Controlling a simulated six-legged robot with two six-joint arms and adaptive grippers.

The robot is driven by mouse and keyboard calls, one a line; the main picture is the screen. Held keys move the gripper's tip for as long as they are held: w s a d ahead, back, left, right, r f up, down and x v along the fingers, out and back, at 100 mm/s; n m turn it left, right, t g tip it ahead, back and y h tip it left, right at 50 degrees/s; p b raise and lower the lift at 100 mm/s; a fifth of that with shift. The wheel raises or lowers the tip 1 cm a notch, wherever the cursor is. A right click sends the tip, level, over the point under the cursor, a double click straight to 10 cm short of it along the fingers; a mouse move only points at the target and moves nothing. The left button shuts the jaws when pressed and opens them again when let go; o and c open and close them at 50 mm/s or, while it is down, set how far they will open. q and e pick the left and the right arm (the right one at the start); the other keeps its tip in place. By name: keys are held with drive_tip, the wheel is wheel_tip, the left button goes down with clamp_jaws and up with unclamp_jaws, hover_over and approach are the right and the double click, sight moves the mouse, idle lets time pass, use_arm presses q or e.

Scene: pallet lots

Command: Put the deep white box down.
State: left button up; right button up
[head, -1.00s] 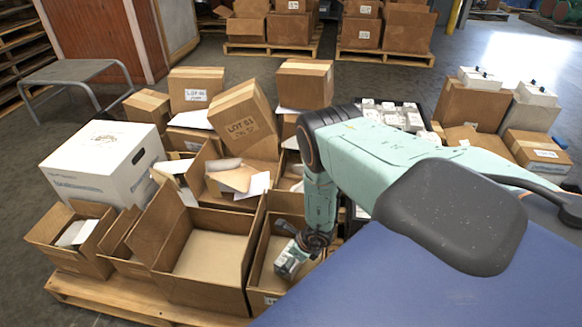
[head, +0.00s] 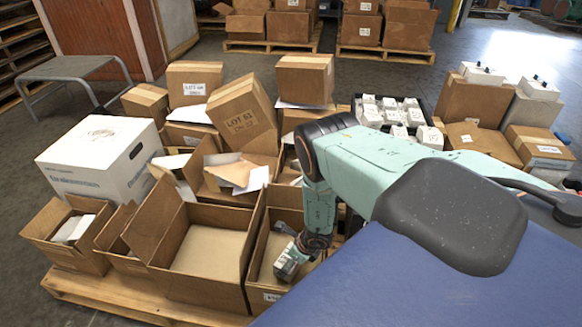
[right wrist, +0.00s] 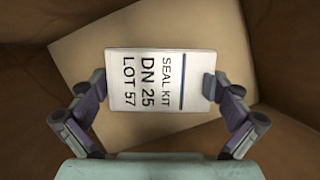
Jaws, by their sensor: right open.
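The white box (right wrist: 160,95), labelled SEAL KIT DN 25 LOT 57, is inside an open brown carton (head: 263,240) over its pale bottom. My right gripper (right wrist: 156,86) is open, with one finger at each short side of the box in the right wrist view. I cannot tell whether the fingertips touch it, or whether it rests fully on the carton bottom. In the head view my right gripper (head: 290,262) reaches down into that carton at the pallet's front, and the box cannot be made out clearly there. My left gripper is not in view.
Open cartons crowd around, including a wide one (head: 207,248) just left. A large white carton (head: 100,160) stands at the left and taped boxes (head: 243,115) behind. A dark crate of small white boxes (head: 390,112) is beyond my arm. The pallet edge (head: 110,299) is in front.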

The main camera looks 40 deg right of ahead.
drive_tip(key=shift+r, duration=0.1)
drive_tip(key=shift+s+r+p, duration=0.1)
drive_tip(key=shift+r+p, duration=0.25)
drive_tip(key=shift+p, duration=0.1)
drive_tip(key=p+v, duration=0.7)
drive_tip(key=v, duration=0.4)
drive_tip(key=shift+r, duration=0.2)
drive_tip(key=shift+d+f, duration=0.1)
drive_tip(key=b+x, duration=0.8)
drive_tip(key=x, duration=0.4)
drive_tip(key=shift+f, duration=0.15)
drive_tip(key=shift+s+r, duration=0.1)
drive_tip(key=shift+r, duration=0.1)
